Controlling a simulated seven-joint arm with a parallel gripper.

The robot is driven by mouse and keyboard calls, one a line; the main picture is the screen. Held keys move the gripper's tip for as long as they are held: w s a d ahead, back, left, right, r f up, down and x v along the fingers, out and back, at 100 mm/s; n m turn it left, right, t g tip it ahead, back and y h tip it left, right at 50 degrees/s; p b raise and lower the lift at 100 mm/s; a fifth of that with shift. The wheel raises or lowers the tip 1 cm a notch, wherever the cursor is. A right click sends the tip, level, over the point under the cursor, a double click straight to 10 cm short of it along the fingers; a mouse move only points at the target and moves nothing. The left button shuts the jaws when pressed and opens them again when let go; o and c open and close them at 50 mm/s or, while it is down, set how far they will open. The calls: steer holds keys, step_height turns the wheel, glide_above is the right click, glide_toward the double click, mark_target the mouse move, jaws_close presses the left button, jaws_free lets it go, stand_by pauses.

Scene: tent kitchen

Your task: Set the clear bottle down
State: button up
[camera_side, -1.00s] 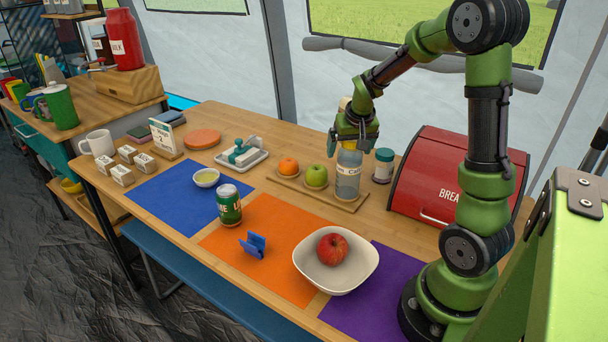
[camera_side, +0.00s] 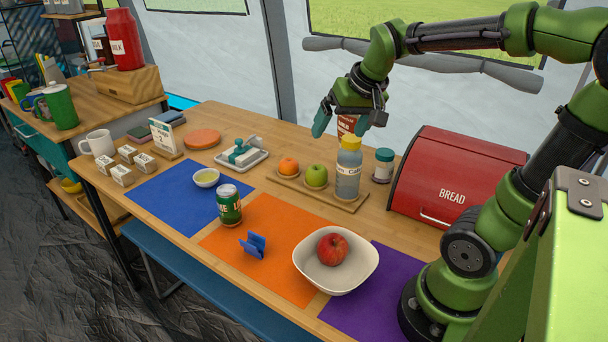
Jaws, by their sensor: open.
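The clear bottle (camera_side: 348,175) with a yellow cap stands upright at the right end of a wooden board (camera_side: 318,194), beside the green apple. My gripper (camera_side: 341,128) is open and empty. It appears above and slightly behind the bottle's cap, apart from it. A red-brown container (camera_side: 346,125) partly shows behind my gripper and the cap; most of it is hidden.
An orange (camera_side: 288,166) and a green apple (camera_side: 316,176) sit on the board. A teal-lidded jar (camera_side: 383,165) and a red bread box (camera_side: 452,178) stand to the right. A white bowl (camera_side: 308,274) holds a red apple (camera_side: 332,249). A green can (camera_side: 229,206) stands in front.

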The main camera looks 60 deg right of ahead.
steer(key=s+a+n+t+y, duration=0.1)
steer(key=s+a, duration=0.2)
steer(key=a, duration=0.4)
steer(key=s+a+f+n+t+y, duration=0.1)
steer(key=s+a+n+y, duration=0.1)
steer(key=a, duration=0.4)
steer(key=shift+s+a, duration=0.35)
steer(key=shift+s, duration=0.3)
